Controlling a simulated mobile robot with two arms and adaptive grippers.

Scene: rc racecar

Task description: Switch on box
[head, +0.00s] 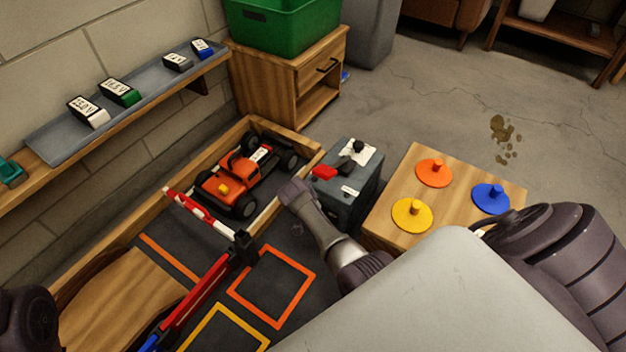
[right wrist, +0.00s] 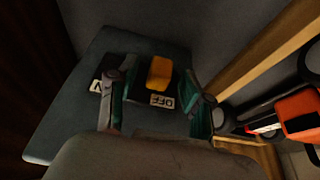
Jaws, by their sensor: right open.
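In the right wrist view the box top (right wrist: 70,135) fills the middle, with a yellow-orange switch (right wrist: 159,73). A label reading OFF (right wrist: 162,101) lies just below the switch, and a partly hidden label ending in N (right wrist: 96,87) is at its left. My right gripper (right wrist: 154,82) is open over the box, its fingers on either side of the switch. Contact cannot be told. My left gripper is out of view.
An orange toy car (head: 230,182) sits behind the box's left side, inside a wooden rail (head: 303,168). A red-and-white barrier (head: 200,212) crosses the track. Open floor lies behind.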

